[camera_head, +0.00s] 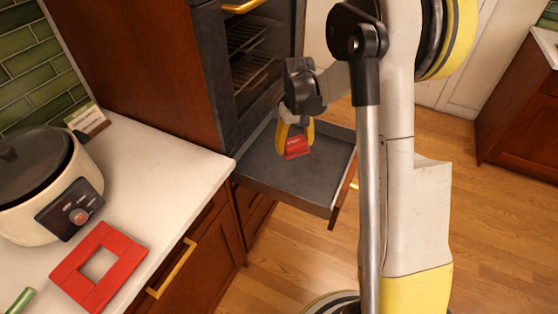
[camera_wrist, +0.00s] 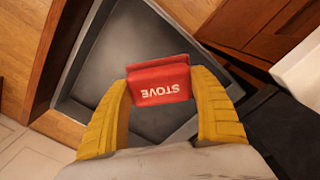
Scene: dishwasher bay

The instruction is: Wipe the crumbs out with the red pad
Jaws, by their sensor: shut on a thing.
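A red pad (camera_head: 297,148) with white lettering is held between the yellow fingers of my gripper (camera_head: 296,137). In the wrist view the pad (camera_wrist: 158,82) reads "STOVE" upside down, and my gripper (camera_wrist: 160,100) is shut on its two sides. The pad is over the open grey drawer (camera_head: 262,173) below the oven. The drawer (camera_wrist: 88,68) also shows behind the pad in the wrist view. I cannot tell whether the pad touches the drawer floor. I make out no crumbs; the pad, fingers and arm hide part of the floor.
A white counter (camera_head: 170,150) at the left holds a cooker (camera_head: 40,190), a red square frame (camera_head: 98,266) and a small card (camera_head: 86,120). The oven (camera_head: 250,60) stands open above the drawer. Wooden floor (camera_head: 480,240) is clear at the right.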

